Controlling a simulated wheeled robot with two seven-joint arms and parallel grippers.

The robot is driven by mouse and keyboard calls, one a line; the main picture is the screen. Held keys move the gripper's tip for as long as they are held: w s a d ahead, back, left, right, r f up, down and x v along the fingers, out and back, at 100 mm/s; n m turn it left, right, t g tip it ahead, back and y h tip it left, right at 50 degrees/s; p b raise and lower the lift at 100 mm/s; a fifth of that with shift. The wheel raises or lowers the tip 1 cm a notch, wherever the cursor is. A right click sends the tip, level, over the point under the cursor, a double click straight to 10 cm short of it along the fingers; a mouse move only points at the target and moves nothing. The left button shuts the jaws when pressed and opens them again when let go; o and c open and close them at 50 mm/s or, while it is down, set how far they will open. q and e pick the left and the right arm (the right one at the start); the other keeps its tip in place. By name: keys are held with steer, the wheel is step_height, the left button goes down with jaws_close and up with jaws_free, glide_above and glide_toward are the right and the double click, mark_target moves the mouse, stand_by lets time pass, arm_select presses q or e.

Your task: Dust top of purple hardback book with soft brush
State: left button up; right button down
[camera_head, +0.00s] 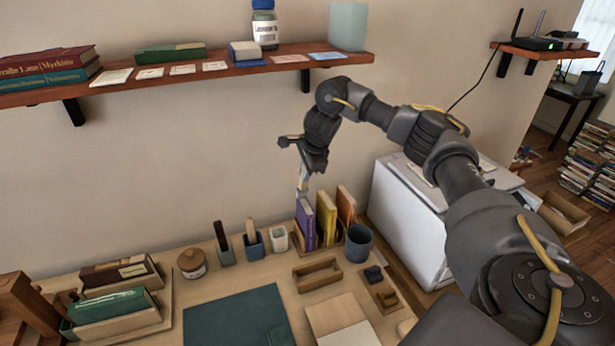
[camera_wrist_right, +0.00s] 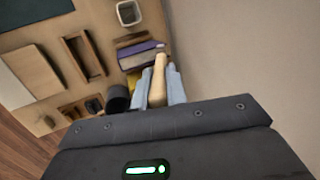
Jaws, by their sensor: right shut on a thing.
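The purple hardback book (camera_head: 306,224) stands upright beside a yellow and an orange book, its spine facing out. My right gripper (camera_head: 303,176) is above it, shut on the soft brush (camera_head: 302,188). The brush points down, its lower end at the book's top edge; I cannot tell whether they touch. In the right wrist view, the brush's pale wooden handle (camera_wrist_right: 159,78) is between the fingers of the right gripper (camera_wrist_right: 160,92), and the purple book (camera_wrist_right: 140,48) lies just beyond it. The bristles are hidden there. My left gripper is not in view.
A yellow book (camera_head: 326,216) and an orange book (camera_head: 346,205) stand right of the purple one. A dark blue cup (camera_head: 359,243) is close by. A white cup (camera_head: 278,238) stands to the left. The wall shelf (camera_head: 220,71) runs above. A white box (camera_head: 408,225) is at right.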

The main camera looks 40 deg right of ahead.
steer(key=shift+w+d, duration=0.1)
stand_by(0.3)
steer(key=shift+s+a+p, duration=0.2)
steer(key=shift+s+a, duration=0.05)
steer(key=shift+s, duration=0.4)
steer(key=shift+s+a+p, duration=0.2)
steer(key=shift+s+p, duration=0.05)
steer(key=shift+s, duration=0.35)
steer(key=shift+s+a+p, duration=0.2)
steer(key=shift+s+a, duration=0.05)
steer(key=shift+s, duration=0.4)
steer(key=shift+s+a+p, duration=0.2)
steer(key=shift+s+p, duration=0.05)
steer(key=shift+s, duration=0.4)
steer(key=shift+s+a+p, duration=0.25)
steer(key=shift+s, duration=0.35)
steer(key=shift+s+a+p, duration=0.2)
steer(key=shift+s+p, duration=0.05)
steer(key=shift+s, duration=0.4)
step_height(320, 180, up, 6)
steer(key=p, duration=0.6)
